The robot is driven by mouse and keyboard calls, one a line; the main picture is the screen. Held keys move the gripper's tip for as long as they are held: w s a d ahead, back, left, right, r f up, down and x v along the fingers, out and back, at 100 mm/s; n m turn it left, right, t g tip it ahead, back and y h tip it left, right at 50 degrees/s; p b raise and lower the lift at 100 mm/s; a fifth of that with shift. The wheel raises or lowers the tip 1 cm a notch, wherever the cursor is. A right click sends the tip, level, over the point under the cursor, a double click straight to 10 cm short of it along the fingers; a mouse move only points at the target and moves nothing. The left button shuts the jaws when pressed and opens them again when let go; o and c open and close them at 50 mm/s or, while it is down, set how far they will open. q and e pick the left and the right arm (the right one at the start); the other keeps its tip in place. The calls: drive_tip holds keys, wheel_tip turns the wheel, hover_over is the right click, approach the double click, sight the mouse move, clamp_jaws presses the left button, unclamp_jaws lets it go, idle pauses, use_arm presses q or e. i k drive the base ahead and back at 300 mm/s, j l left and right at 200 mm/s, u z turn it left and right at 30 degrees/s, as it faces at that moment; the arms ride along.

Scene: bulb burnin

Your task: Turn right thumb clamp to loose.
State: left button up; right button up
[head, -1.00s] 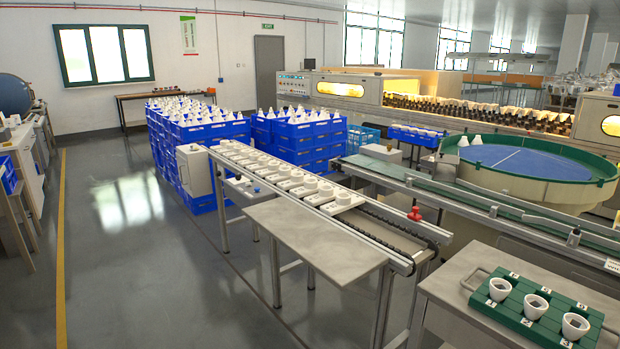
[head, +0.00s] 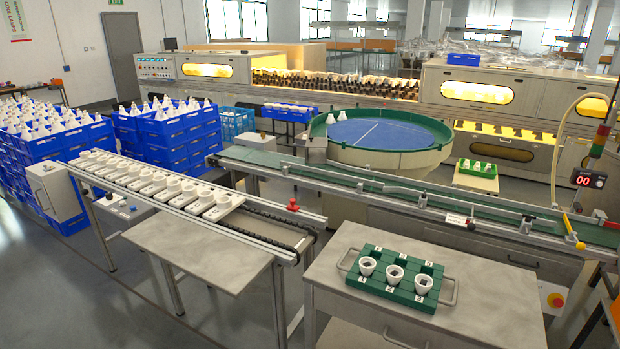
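Neither of my grippers is in view. I cannot tell for sure which part is the right thumb clamp. A green conveyor (head: 340,178) with metal guide rails runs across the middle to the right. A small clamp-like post (head: 422,201) stands on its near rail, too small to read its setting. A yellow lever-like part (head: 572,232) is at the right end of the green conveyor.
A grey side table (head: 330,285) in front holds a green tray (head: 428,300) with three white cups. A round blue turntable (head: 385,133) stands behind the green conveyor. Blue crates (head: 185,128) are stacked at the left. Open floor (head: 60,290) lies at the lower left.

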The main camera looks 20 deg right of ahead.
sight(528, 217)
drive_tip(key=k+l, duration=0.15)
drive_tip(key=l, duration=0.85)
drive_tip(key=k+l+z, duration=0.1)
drive_tip(key=l, duration=0.9)
drive_tip(key=k+l, duration=0.1)
drive_tip(key=l, duration=0.9)
drive_tip(key=k+l, duration=0.1)
drive_tip(key=l, duration=0.9)
drive_tip(key=k+l+z, duration=0.1)
drive_tip(key=l, duration=0.9)
